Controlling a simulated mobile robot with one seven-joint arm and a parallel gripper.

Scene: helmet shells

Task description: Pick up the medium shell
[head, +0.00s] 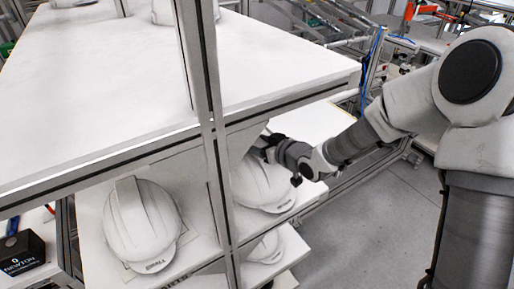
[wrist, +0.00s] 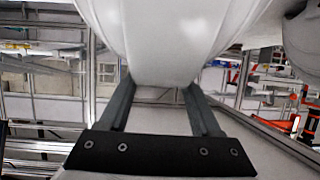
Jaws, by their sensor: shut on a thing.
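A white helmet shell (head: 262,187) is in the right bay of the middle shelf in the head view, with a dark label on its lower right that I cannot read surely. My gripper (head: 266,150) reaches in from the right and meets the top of this shell. In the wrist view, my gripper (wrist: 160,92) has its two fingers on either side of the white shell (wrist: 155,35), shut on it. The rack frame hides part of the shell's left side. I cannot tell whether it is lifted off the shelf.
Another white shell (head: 142,222), its label seemingly reading SMALL, sits in the left bay. A further shell (head: 267,246) is on the shelf below. A metal upright (head: 212,120) and the white top shelf (head: 110,90) stand close to my gripper. Grey floor (head: 370,225) is open at right.

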